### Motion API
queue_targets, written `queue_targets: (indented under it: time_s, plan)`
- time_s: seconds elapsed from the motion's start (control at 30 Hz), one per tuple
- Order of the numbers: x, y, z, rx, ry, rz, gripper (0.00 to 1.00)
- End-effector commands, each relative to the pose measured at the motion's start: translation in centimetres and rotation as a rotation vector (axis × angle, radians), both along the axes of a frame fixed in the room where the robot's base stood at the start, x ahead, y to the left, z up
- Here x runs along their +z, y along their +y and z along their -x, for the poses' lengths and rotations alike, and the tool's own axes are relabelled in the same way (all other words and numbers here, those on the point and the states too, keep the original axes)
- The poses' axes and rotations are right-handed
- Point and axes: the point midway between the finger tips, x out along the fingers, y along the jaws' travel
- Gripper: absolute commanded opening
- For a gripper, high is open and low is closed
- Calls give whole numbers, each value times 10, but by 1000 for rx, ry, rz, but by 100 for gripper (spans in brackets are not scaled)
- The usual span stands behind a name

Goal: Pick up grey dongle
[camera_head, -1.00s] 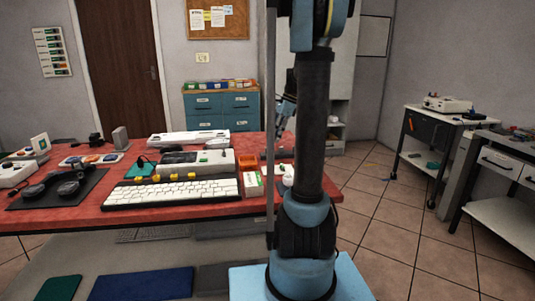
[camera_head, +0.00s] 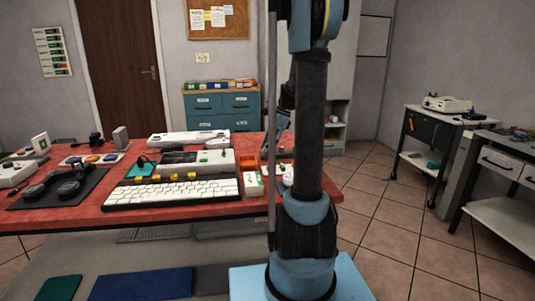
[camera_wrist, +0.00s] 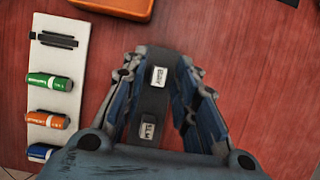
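In the wrist view a dark grey dongle (camera_wrist: 154,101), a long narrow piece with two pale printed labels, lies on the red table between my fingers. My gripper (camera_wrist: 160,62) is open, with one finger on each side of the dongle. The left finger is very close to it; I cannot tell whether it touches. Red table shows between the dongle and the right finger. The dongle's near end runs toward my gripper's body. In the head view the gripper's end is mostly hidden behind my arm, and I cannot make out the dongle there.
A white strip (camera_wrist: 48,97) with coloured cartridges lies left of my gripper. An orange tray (camera_wrist: 118,5) stands beyond it and also shows in the head view (camera_head: 247,161). A keyboard (camera_head: 172,191), a headset on a dark mat and other devices crowd the red table (camera_head: 75,222) further left.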

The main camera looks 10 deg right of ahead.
Motion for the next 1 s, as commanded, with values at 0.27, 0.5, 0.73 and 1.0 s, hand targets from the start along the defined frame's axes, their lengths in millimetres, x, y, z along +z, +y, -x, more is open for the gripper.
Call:
queue_targets:
  time_s: [0.27,0.5,0.73,1.0]
  plan:
    - [0,-2,0,-2,0,0,5]
    - [2,-2,-1,-3,-1,1,3]
    - [27,-2,0,-2,0,0,0]
    - [72,-2,0,-2,0,0,0]
